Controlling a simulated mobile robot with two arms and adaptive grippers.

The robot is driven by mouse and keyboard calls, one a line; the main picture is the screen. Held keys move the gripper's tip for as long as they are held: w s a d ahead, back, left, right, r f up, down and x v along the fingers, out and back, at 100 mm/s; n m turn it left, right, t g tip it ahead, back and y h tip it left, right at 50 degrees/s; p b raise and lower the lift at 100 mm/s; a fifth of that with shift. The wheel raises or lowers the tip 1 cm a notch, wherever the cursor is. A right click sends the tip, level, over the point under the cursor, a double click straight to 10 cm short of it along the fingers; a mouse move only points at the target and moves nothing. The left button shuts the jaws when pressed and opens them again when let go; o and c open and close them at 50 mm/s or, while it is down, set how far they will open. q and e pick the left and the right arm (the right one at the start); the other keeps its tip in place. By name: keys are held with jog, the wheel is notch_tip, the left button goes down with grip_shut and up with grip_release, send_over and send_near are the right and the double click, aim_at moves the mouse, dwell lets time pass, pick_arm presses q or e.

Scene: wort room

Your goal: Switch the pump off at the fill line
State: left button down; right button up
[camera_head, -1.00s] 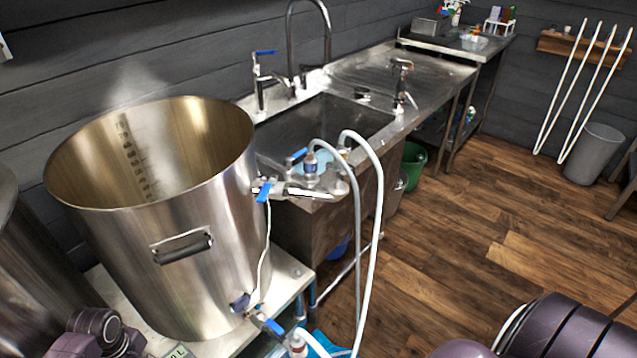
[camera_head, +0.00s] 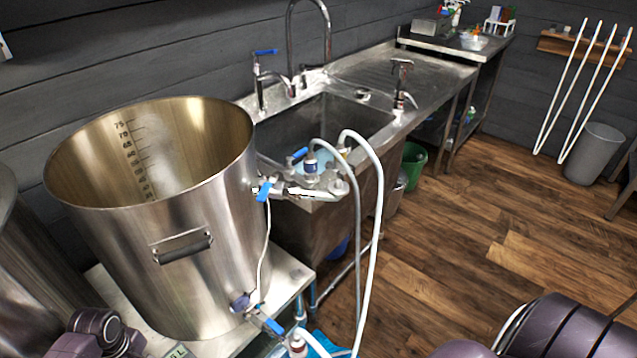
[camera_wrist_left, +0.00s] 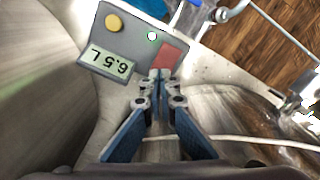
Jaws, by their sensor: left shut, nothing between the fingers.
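The grey control box (camera_wrist_left: 135,45) shows in the left wrist view. It has a display (camera_wrist_left: 107,62) that seems to read 6.5 L, upside down, a round yellow button (camera_wrist_left: 113,22), a small lit green-white lamp (camera_wrist_left: 152,36) and a red square button (camera_wrist_left: 170,54). My left gripper (camera_wrist_left: 160,80) is shut and empty, its tips at the near edge of the red button; whether they touch cannot be told. The steel kettle (camera_head: 195,245) shows in the head view with volume marks inside; its liquid surface is unclear. A corner of the display (camera_head: 178,351) shows at the bottom. My right gripper is out of view.
Hoses (camera_head: 374,230) and blue-handled valves (camera_head: 264,190) stand right of the kettle. A sink (camera_head: 320,125) lies behind. A second steel vessel (camera_head: 25,270) is at the left edge. The wooden floor (camera_head: 470,240) at right is clear.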

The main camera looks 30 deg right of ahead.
pick_arm(q)
jog(key=shift+f+b, duration=0.6)
jog(key=shift+f, duration=0.45)
jog(key=shift+r, duration=0.1)
notch_tip(320, 180, up, 6)
jog(key=p, duration=0.7)
jog(key=shift+s+d, duration=0.1)
